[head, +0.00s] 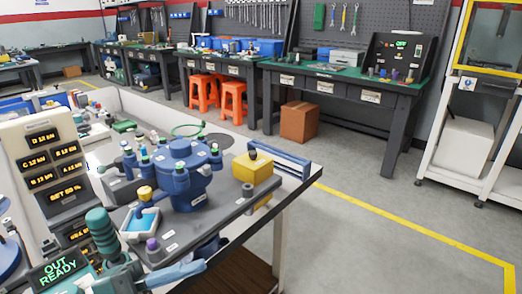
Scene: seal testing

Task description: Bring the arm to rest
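Neither of my grippers can be made out in the head view. A blue test fixture (182,182) with several green-topped posts stands on a grey base plate (215,217) on the near bench. A yellow block (255,173) with a dark knob sits at the right of the plate. A small light-blue tray (140,222) and a purple knob (152,244) are at its front. A teal ribbed part (102,232) stands at the lower left, beside a display reading "OUT READY" (58,268).
A panel with several lit readouts (50,165) stands on the left. The near bench's right edge (292,195) borders open grey floor (350,240) with a yellow line. Orange stools (232,100), a cardboard box (298,121) and dark workbenches (350,85) stand behind. A white rack (465,140) is at right.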

